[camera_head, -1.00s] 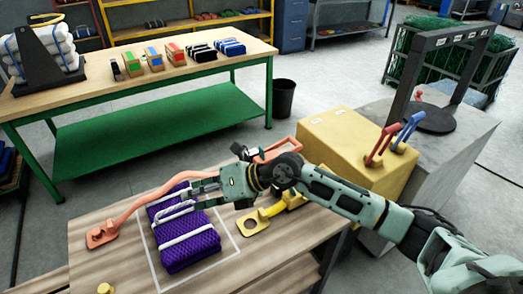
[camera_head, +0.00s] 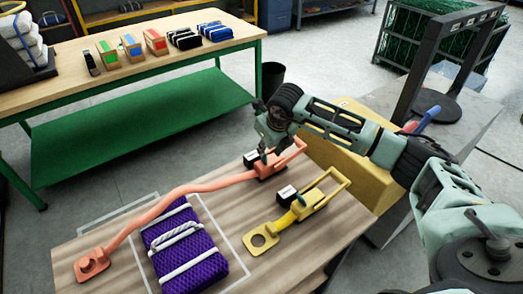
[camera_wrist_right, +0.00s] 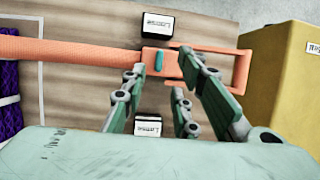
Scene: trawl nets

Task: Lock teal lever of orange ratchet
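The orange ratchet (camera_head: 268,166) lies at the back of the wooden table, with a long orange strap (camera_head: 185,190) running left over the purple net bundle. In the right wrist view its frame (camera_wrist_right: 215,68) lies flat, and the small teal lever (camera_wrist_right: 159,62) stands on its body beside the strap end. My right gripper (camera_head: 265,150) hangs over the ratchet, pointing down. In the wrist view its fingers (camera_wrist_right: 162,72) are apart, on either side of the teal lever, with nothing gripped; contact cannot be told. My left gripper is out of view.
A yellow ratchet (camera_head: 305,208) lies in front of the orange one. Black-and-white labels reading "Loose" (camera_wrist_right: 153,25) stand beside the ratchets. The purple net bundle (camera_head: 185,245) is to the left. A yellow box (camera_head: 355,170) stands close on the right.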

